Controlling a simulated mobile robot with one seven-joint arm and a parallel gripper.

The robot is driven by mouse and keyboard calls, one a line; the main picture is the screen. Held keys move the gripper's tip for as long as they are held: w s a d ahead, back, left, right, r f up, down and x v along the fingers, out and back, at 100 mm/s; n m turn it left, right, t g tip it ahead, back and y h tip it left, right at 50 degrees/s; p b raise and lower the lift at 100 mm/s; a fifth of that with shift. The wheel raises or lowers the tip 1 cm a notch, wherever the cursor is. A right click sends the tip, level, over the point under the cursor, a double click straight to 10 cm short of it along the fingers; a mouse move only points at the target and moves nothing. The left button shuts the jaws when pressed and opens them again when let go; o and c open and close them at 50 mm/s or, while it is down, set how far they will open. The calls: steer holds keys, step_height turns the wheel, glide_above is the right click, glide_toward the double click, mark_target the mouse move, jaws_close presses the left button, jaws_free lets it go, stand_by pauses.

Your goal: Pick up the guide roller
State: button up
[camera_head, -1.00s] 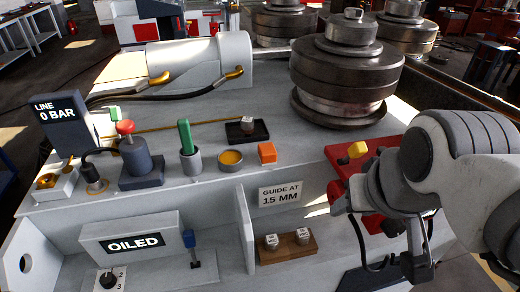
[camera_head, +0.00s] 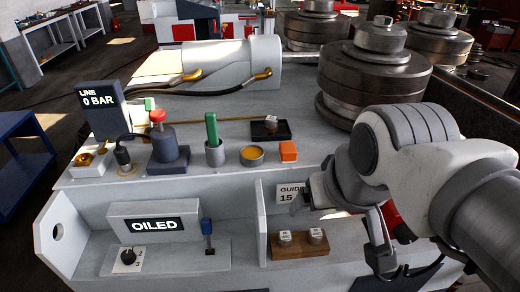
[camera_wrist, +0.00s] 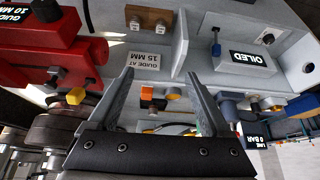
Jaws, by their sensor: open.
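I cannot tell for sure which part is the guide roller. Two small metal pieces, left (camera_head: 285,237) and right (camera_head: 316,235), stand on a wooden block (camera_head: 300,251) on the lower shelf. Another small metal piece (camera_head: 271,123) stands in a black tray (camera_head: 257,136) on the upper deck. My gripper (camera_head: 340,222) is open and empty, right of the wooden block in the head view. In the wrist view my open fingers (camera_wrist: 157,78) have nothing between them in their grasp; the wooden block (camera_wrist: 148,13) shows beyond them at the top.
A white upright divider (camera_head: 262,222) stands left of the wooden block. An orange block (camera_head: 288,151), a yellow cup (camera_head: 251,157) and a green-handled tool (camera_head: 212,132) stand on the deck. Large steel rolls (camera_head: 375,72) rise behind. A red fixture (camera_wrist: 50,55) shows in the wrist view.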

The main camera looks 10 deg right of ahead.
steer(key=w+f+n+g+b, duration=0.3)
steer(key=w+f+n, duration=0.3)
steer(key=w+n, duration=0.25)
steer(key=n+g+b, duration=0.1)
steer(key=n+g, duration=0.2)
steer(key=n, duration=0.3)
glide_above(285, 235)
step_height(285, 235, down, 9)
steer(key=f, duration=0.8)
steer(key=f+b, duration=0.1)
steer(key=f, duration=0.3)
steer(key=shift+s+d+f, duration=0.2)
steer(key=shift+d, duration=0.15)
steer(key=shift+w+a+f, duration=0.1)
steer(key=shift+a+f, duration=0.05)
steer(key=shift+f, duration=1.2)
steer(key=shift+w+a+f, duration=0.1)
steer(key=shift+a+f, duration=0.05)
steer(key=shift+f, duration=1.2)
jaws_close()
steer(key=shift+r, duration=0.1)
